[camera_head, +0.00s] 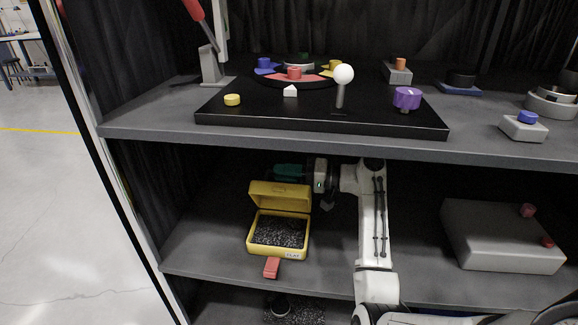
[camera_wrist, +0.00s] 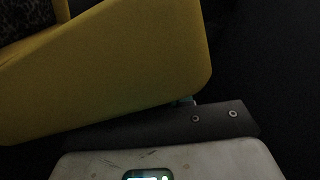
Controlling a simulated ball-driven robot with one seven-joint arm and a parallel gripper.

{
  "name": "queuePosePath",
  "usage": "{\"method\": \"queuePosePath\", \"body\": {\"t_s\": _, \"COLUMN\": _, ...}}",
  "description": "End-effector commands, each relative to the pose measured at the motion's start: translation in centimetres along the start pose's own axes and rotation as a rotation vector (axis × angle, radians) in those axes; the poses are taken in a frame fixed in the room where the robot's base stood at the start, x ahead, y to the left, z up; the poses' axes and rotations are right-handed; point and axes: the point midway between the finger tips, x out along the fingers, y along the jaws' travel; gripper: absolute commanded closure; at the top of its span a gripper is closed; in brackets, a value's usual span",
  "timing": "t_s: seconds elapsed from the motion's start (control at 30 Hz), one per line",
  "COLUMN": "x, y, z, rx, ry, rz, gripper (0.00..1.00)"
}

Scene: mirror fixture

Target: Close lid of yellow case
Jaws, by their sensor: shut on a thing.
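The yellow case (camera_head: 250,240) stands on the middle shelf with its lid (camera_head: 280,189) raised at the back. The case holds dark speckled foam. My gripper (camera_head: 319,190) is at the right side of the lid, coming from the right. In the wrist view the yellow lid (camera_wrist: 130,65) fills much of the picture, right against my gripper (camera_wrist: 195,118). It is shut, apparently on the lid; the fingertips are largely hidden.
A teal object (camera_head: 288,172) shows behind the lid. The upper shelf (camera_head: 150,122) with a black board (camera_head: 300,122) overhangs the case. A grey box (camera_head: 500,240) stands at right on the middle shelf. The shelf left of the case is clear.

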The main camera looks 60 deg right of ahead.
Motion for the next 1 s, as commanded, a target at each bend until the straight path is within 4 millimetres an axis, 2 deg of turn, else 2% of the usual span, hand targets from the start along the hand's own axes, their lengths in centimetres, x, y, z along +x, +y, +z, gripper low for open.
{"method": "queuePosePath", "body": {"t_s": 0.4, "x": 0.0, "y": -1.1, "z": 4.8, "rx": -0.396, "ry": -0.001, "rz": -0.001, "gripper": 1.0}}
{"method": "queuePosePath", "body": {"t_s": 0.7, "x": 0.0, "y": -0.6, "z": 8.3, "rx": -0.674, "ry": -0.002, "rz": -0.001, "gripper": 1.0}}
{"method": "queuePosePath", "body": {"t_s": 1.0, "x": 0.0, "y": 0.2, "z": 10.7, "rx": -0.891, "ry": -0.003, "rz": -0.001, "gripper": 1.0}}
